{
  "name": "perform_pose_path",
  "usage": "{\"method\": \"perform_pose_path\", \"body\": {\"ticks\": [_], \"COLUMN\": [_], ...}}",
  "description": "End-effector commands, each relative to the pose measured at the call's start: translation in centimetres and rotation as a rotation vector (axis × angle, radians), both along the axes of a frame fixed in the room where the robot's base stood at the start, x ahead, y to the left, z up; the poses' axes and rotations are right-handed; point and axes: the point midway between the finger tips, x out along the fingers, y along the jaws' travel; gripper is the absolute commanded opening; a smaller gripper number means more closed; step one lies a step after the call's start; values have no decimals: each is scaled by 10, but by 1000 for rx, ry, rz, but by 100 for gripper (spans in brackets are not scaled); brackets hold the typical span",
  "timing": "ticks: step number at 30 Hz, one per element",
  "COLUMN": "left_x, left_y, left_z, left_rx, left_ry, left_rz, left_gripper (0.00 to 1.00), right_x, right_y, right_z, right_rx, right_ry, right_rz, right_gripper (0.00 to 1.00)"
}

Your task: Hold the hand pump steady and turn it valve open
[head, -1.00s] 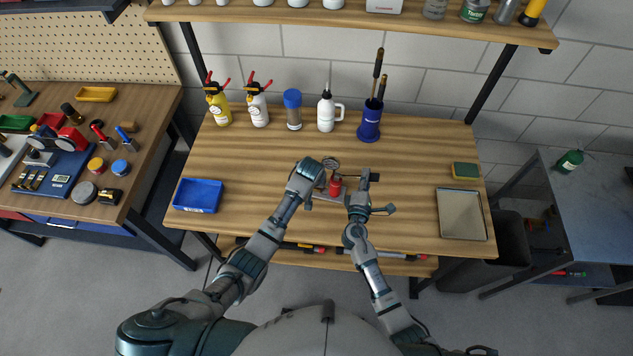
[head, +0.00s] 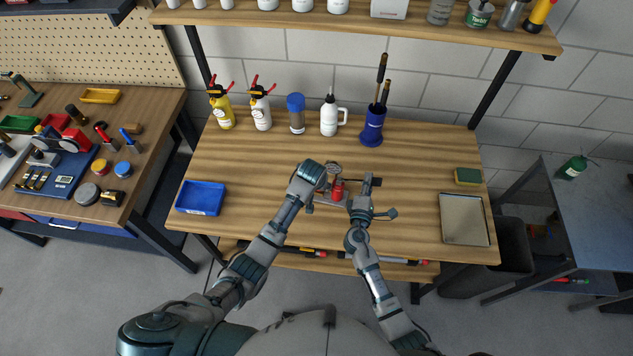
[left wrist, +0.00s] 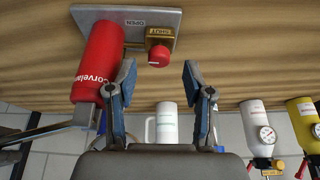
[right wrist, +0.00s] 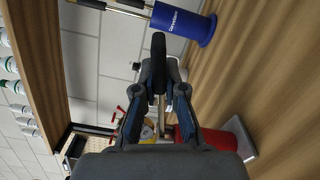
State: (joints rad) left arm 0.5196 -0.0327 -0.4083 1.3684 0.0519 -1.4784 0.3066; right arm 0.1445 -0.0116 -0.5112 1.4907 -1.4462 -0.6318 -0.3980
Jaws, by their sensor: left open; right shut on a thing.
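The hand pump has a red cylinder (head: 338,191) on a grey base plate in the middle of the workbench. The left wrist view shows its cylinder (left wrist: 98,62), plate (left wrist: 120,14) and brass valve with a red knob (left wrist: 159,55). A label above the valve reads OPEN, and the brass block carries SHUT. My left gripper (left wrist: 159,78) is open, with the knob just ahead, between the lines of its two fingers; I see no contact. My right gripper (right wrist: 160,112) is shut on the pump's black handle (right wrist: 158,55); the red body (right wrist: 207,140) is beside it.
Bottles, a white jug (head: 329,119) and a blue holder (head: 372,126) line the bench's back. A blue bin (head: 201,198) is at left, a grey tray (head: 464,220) at right.

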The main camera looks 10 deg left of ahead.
Motion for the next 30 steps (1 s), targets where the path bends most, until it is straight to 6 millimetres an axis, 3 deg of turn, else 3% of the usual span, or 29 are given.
{"method": "perform_pose_path", "body": {"ticks": [6,12,18,27,30], "left_x": [-19,-32,-37,-37,-37], "left_y": [2,4,5,5,5], "left_z": [47,78,88,88,88], "left_rx": [-1,-1,0,0,0], "left_ry": [-5,-3,-1,0,0], "left_rz": [0,1,1,1,1], "left_gripper": [51,51,51,51,51], "right_x": [-1,-1,0,-1,-1], "right_y": [-1,-1,-1,-1,-1], "right_z": [-3,-3,-3,-3,-3], "right_rx": [-2,-2,-2,-2,-2], "right_ry": [6,6,6,6,6], "right_rz": [-3,-2,-2,-2,-2], "right_gripper": [0,0,0,0,30]}}
